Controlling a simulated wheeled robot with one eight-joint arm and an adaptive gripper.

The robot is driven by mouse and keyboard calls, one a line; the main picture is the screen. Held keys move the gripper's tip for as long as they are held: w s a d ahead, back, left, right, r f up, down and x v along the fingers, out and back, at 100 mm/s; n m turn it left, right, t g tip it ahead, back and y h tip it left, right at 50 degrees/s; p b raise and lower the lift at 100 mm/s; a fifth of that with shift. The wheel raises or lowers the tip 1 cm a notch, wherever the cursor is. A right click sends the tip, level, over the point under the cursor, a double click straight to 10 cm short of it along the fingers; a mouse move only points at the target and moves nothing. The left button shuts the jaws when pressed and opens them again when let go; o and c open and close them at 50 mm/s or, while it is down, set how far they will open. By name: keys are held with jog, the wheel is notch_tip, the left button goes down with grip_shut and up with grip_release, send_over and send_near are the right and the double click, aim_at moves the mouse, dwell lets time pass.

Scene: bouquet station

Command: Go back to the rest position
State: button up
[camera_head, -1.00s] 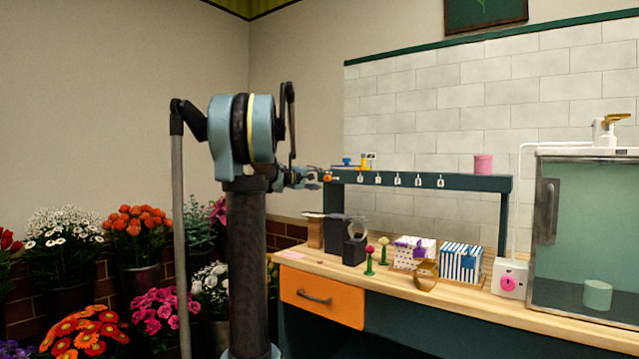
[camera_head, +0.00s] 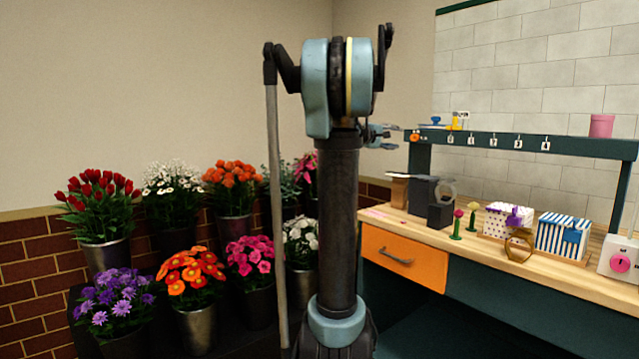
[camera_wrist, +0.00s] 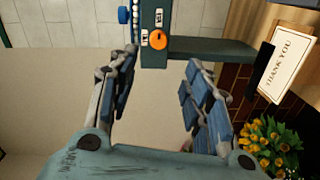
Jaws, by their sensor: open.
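My gripper (camera_head: 382,137) is raised near the left end of the dark green shelf (camera_head: 530,146), mostly behind my arm in the head view. In the wrist view my gripper (camera_wrist: 165,75) is open, its two blue-padded fingers spread wide with nothing between them. Beyond the fingers lie the shelf end (camera_wrist: 195,50) and an orange round piece (camera_wrist: 158,40) on it. I cannot tell the exact distance from the fingertips to the shelf.
A wooden workbench (camera_head: 480,255) with an orange drawer (camera_head: 400,258) stands at right. Patterned boxes (camera_head: 562,236) and a black holder (camera_head: 440,215) stand on it. Buckets of flowers (camera_head: 192,290) stand at left. A "THANK YOU" card (camera_wrist: 290,65) shows in the wrist view.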

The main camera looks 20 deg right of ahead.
jog(key=s+a+f+m+g+y, duration=0.1)
jog(key=s+a+f+y, duration=0.7)
jog(key=s+a+f, duration=1)
jog(key=s+a+f+m+g+y, duration=0.1)
jog(key=s+a+f+g+y, duration=0.2)
jog(key=s+a+f, duration=1.6)
jog(key=a+f+y, duration=0.4)
jog(key=f, duration=0.2)
jog(key=shift+s+g+y, duration=0.3)
jog(key=shift+y, duration=0.1)
